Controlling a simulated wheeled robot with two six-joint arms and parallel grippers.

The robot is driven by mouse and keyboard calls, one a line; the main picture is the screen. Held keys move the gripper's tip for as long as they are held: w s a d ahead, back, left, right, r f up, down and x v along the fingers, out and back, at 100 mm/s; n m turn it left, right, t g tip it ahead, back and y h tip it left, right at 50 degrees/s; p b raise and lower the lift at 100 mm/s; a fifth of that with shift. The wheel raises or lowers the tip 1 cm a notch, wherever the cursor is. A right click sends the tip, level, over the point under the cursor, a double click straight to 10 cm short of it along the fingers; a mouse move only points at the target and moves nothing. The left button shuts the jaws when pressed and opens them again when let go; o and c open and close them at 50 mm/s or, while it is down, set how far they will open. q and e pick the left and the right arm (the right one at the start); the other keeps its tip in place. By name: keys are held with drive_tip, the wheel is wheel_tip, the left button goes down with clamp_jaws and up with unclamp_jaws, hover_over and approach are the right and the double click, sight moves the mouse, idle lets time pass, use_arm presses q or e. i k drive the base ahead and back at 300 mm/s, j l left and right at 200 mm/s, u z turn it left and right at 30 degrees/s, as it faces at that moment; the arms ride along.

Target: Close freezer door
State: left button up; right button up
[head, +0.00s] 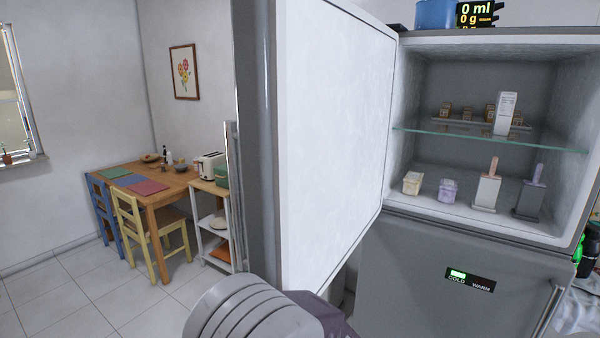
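The freezer door (335,130) stands wide open in the head view. Its pale inner face is turned to the right, and its grey front edge (257,150) is close to me. A long vertical handle (232,190) shows on its outer side. The freezer compartment (445,70) is open to the right of the door. A grey ribbed part of one of my arms (250,312) shows at the bottom, in front of the door's lower edge. I cannot tell whether it touches the door. No gripper fingers are visible.
A glass shelf (490,139) and several frozen items, including a white box (504,113), are inside the freezer. A grey lower door (430,270) is below. A wooden table (165,185), a yellow chair (145,230) and a white shelf cart (212,225) stand left. Tiled floor there is open.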

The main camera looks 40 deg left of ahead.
sight(306, 145)
drive_tip(key=k+j, duration=0.1)
drive_tip(key=j, duration=0.3)
drive_tip(key=k+j, duration=0.15)
drive_tip(key=j, duration=0.2)
drive_tip(key=k+j, duration=0.1)
drive_tip(key=j, duration=0.3)
